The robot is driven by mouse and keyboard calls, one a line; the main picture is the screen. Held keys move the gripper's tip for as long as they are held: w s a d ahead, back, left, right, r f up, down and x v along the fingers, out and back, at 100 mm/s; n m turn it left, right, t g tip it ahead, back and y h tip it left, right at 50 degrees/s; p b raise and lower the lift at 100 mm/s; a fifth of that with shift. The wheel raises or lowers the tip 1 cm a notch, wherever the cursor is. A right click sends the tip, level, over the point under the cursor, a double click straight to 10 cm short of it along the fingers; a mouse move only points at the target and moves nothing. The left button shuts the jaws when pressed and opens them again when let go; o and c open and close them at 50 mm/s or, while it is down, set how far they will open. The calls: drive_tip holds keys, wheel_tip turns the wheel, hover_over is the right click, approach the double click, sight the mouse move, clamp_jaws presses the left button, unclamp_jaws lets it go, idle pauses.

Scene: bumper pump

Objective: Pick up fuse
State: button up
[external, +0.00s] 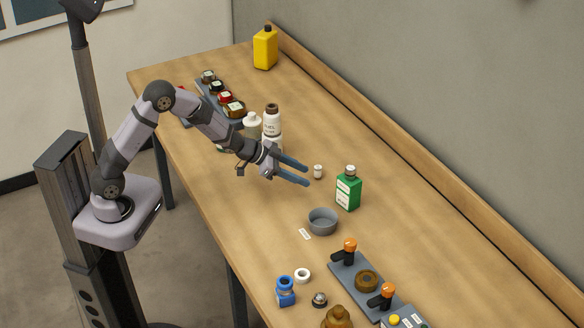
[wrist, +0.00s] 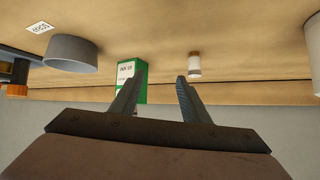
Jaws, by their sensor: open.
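The likely fuse is a small white cylinder with a darker end (external: 318,172), standing upright on the bench just beyond my fingertips in the external view. In the wrist view the small cylinder (wrist: 194,66) is above the right fingertip and apart from it. My gripper (external: 304,175) is open and empty, with its two blue-grey fingers spread above the bench. In the wrist view the gripper (wrist: 158,84) has nothing between its fingers that it touches.
A green bottle (external: 348,190) stands close to the right of the small cylinder. A grey bowl (external: 322,222) and a paper label (external: 304,234) lie nearer. White bottles (external: 272,120) stand behind my wrist. The bench beyond the small cylinder is clear up to the wall.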

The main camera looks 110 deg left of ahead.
drive_tip(key=t, duration=0.2)
approach(318, 170)
drive_tip(key=shift+w+a+f+b, duration=0.35)
drive_tip(key=shift+w+a+f, duration=0.7)
drive_tip(key=shift+f, duration=0.15)
drive_tip(key=shift+s+a+t, duration=0.3)
drive_tip(key=shift+a, duration=0.1)
drive_tip(key=shift+d+p+x, duration=0.2)
drive_tip(key=shift+p+x, duration=0.45)
drive_tip(key=shift+x, duration=1.2)
drive_tip(key=shift+d+p+x, duration=0.15)
drive_tip(key=shift+p+x, duration=0.45)
drive_tip(key=shift+x, duration=1.25)
drive_tip(key=shift+f, duration=0.1)
clamp_jaws()
